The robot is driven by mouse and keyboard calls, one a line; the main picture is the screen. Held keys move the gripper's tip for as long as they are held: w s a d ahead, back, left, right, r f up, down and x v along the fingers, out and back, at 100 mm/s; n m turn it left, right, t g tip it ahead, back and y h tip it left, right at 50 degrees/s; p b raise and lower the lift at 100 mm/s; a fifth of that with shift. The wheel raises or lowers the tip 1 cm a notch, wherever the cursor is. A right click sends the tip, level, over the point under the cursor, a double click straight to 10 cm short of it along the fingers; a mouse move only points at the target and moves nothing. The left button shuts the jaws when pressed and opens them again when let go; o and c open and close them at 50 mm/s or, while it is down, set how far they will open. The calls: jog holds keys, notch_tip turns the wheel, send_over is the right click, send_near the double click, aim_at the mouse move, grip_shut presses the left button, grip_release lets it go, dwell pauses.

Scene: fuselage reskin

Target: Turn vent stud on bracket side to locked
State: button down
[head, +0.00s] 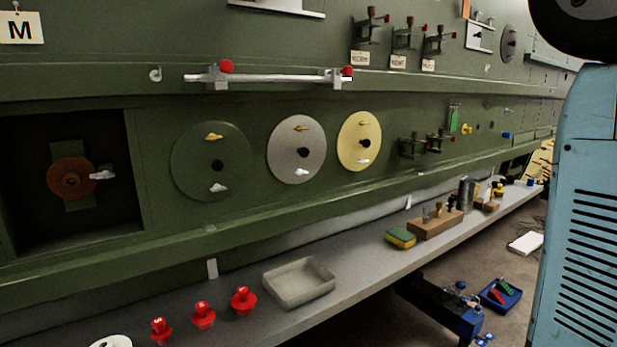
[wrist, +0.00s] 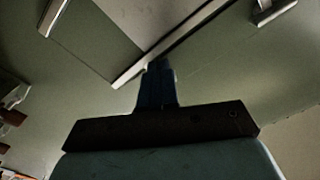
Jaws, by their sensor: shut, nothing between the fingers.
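Three round covers are on the green wall in the head view: a green one (head: 190,165), a grey one (head: 284,140) and a cream one (head: 350,145). Each has a yellow wing stud above its dark hub and a white wing stud below. The cream cover's yellow stud (head: 364,123) and white stud (head: 363,161) lie roughly level. A rust-coloured disc (head: 62,178) in the left recess has a white wing stud (head: 102,175) at its right. I cannot tell which is the vent stud. My gripper (wrist: 157,68) is shut and empty, near a green panel in the wrist view.
A shelf (head: 345,285) below holds red knobs (head: 203,315), a grey tray (head: 298,283), a sponge (head: 400,237) and a wooden block (head: 436,224). A rail with red knobs (head: 270,77) and several clamps (head: 405,38) project from the wall. My blue arm covers the right edge.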

jog(key=shift+s+f, duration=0.1)
jog(key=shift+f, duration=0.2)
jog(key=shift+v, duration=2.95)
jog(key=s+d+f+g+h, duration=0.3)
jog(key=s+d+f, duration=0.3)
jog(key=f, duration=1.1)
jog(key=s+d+f+g+h, duration=0.3)
jog(key=s+d+f, duration=0.4)
jog(key=s+f, duration=0.7)
jog(key=s+d+f+g+h, duration=0.3)
jog(key=s+d+f, duration=0.4)
jog(key=f, duration=1.5)
jog(key=s+h, duration=0.1)
jog(key=s, duration=0.3)
jog(key=shift+f+m, duration=0.2)
jog(key=shift+m, duration=0.2)
